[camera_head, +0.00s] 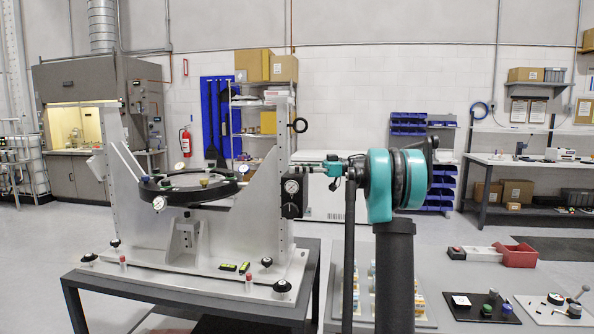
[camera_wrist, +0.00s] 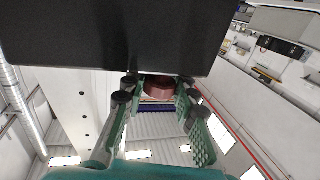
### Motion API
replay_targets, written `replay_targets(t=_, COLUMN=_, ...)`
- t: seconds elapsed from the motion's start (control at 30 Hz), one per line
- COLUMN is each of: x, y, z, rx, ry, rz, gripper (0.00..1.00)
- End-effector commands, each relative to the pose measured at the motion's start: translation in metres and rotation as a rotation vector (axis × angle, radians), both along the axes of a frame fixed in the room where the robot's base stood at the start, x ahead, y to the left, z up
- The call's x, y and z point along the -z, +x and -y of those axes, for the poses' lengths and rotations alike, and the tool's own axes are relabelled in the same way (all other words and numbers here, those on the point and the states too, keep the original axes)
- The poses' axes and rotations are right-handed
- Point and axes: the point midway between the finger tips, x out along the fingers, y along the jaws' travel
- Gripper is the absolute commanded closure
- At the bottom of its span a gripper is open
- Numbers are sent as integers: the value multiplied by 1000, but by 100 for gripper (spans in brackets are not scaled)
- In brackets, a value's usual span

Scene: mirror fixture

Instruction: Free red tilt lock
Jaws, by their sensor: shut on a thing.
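The mirror fixture (camera_head: 212,262) is a pale frame on a dark-legged table, with a round black-rimmed mirror cell (camera_head: 205,192) in its middle. A black box with a gauge (camera_head: 293,197) sits on its right upright. My gripper (camera_head: 326,172) is just right of this box. In the wrist view, a dull red round knob (camera_wrist: 158,87) shows between my fingertips, below the edge of a large dark block (camera_wrist: 115,35). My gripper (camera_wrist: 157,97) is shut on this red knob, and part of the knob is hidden. I cannot make the knob out in the head view.
Black knobs (camera_head: 282,286) and a red-topped post (camera_head: 248,283) stand along the fixture's base. A grey table (camera_head: 455,275) at the right holds small parts and a red bin (camera_head: 516,256). A workbench (camera_head: 520,163) stands behind it.

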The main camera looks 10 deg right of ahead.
Motion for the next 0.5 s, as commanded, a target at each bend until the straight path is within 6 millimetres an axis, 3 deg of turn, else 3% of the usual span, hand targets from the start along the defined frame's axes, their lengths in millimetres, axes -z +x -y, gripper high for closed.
replay_targets(t=0.5, x=0, y=0, z=-1, rx=-205, ry=1, rz=0, gripper=100)
